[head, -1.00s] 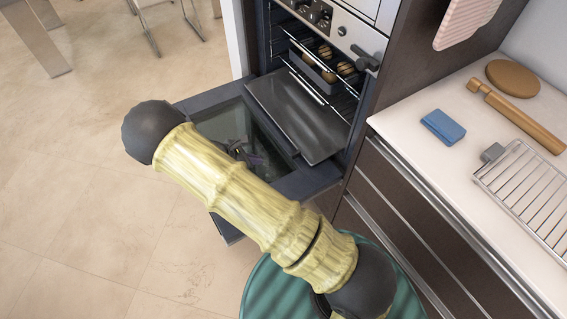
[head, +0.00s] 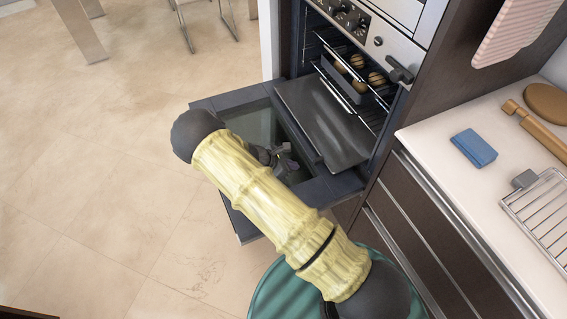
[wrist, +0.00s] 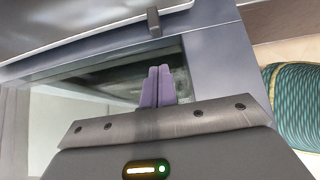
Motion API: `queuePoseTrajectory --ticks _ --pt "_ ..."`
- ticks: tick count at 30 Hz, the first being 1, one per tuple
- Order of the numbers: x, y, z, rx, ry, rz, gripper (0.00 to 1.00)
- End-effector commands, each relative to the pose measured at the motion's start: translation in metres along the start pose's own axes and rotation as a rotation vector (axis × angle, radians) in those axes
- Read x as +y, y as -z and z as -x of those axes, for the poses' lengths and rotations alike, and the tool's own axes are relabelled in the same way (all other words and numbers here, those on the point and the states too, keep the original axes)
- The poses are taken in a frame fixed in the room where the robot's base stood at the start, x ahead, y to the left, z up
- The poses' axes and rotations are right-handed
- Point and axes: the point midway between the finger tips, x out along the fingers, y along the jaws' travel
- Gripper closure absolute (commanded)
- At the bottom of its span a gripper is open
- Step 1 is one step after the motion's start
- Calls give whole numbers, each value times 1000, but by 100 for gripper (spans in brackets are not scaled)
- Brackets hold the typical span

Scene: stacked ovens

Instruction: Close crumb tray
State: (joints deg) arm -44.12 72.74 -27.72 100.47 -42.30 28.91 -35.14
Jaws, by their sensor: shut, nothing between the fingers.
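The crumb tray (head: 322,118) is a flat dark grey sheet that sticks out of the oven's lower opening, above the lowered oven door (head: 230,97). In the wrist view a grey panel with a small dark tab, which looks like the tray (wrist: 60,22), runs along the top. My gripper (head: 286,160) is over the door's glass, just off the tray's outer edge, partly hidden by my arm. In the wrist view its purple fingers (wrist: 157,84) are together and empty, pointing toward the panel and apart from it as far as I can tell.
Inside the oven, a rack holds a dark pan (head: 345,80) with several round brown items. The counter (head: 440,130) at right bears a blue sponge (head: 473,148), a rolling pin (head: 535,128) and a wire rack (head: 545,205).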

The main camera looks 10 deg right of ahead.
Motion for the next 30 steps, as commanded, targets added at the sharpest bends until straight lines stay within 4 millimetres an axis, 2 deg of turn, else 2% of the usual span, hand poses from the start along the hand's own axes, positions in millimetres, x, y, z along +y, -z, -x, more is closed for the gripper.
queuePoseTrajectory --ticks 4,10,15,30 --pt "0 -1 -28 -1 1 0 100" --pt "0 -22 -46 0 1 -2 100" --pt "0 -27 -52 1 -1 -1 100" --pt "2 -28 -52 0 -6 5 100"
